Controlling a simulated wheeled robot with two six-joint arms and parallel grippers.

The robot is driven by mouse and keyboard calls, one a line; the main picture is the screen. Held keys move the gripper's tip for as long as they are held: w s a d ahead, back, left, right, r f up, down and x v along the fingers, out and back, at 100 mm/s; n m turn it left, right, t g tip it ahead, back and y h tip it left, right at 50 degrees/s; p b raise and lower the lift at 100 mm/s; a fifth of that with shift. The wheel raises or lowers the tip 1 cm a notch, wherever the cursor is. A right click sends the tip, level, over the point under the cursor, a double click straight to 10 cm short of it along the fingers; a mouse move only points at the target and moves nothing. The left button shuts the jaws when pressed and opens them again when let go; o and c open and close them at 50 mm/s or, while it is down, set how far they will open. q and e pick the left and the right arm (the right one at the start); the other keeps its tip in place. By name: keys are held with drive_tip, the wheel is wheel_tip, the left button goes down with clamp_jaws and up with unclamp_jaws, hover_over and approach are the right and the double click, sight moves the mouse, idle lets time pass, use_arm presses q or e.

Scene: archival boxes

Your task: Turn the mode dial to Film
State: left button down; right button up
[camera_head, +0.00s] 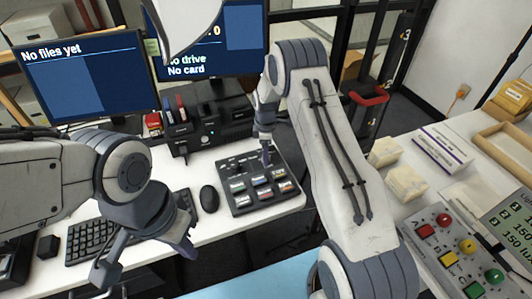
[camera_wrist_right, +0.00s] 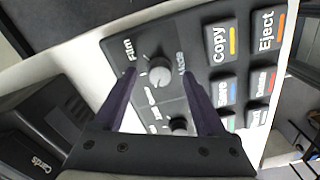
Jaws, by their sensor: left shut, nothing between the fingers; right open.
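The control pad (camera_head: 238,204) is a dark panel on the white desk with several coloured-striped buttons. My right gripper (camera_wrist_right: 158,76) is open, with one dark purple finger on each side of the dial; contact cannot be seen. It also shows above the pad's back edge in the head view (camera_head: 266,156). My left gripper (camera_head: 186,247) is shut and empty, in front of the desk near the keyboard.
A black mouse (camera_head: 209,198) and keyboard (camera_head: 88,240) lie left of the pad. A black device (camera_head: 208,128) and monitors (camera_head: 85,77) stand behind. Another panel with coloured knobs (camera_head: 447,245) is at right.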

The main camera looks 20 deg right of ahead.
drive_tip(key=shift+f, duration=0.5)
drive_tip(key=shift+c, duration=0.3)
clamp_jaws()
